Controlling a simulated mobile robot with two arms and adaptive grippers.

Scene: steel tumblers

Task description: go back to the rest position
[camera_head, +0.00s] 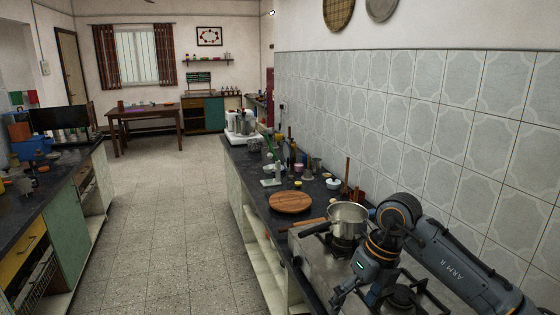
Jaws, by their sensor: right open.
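My right arm comes in from the lower right over the stove (325,262). My right gripper (350,294) is at its end, low in the picture, by the front of the stove. It is open and I see nothing held in it. My left gripper is not in view.
A round wooden board (290,202) lies on the dark counter left of the stove. Bottles, jars and a small white pot (333,184) stand farther back. The tiled wall (440,130) rises close along the right. The floor (165,235) between the counters is clear.

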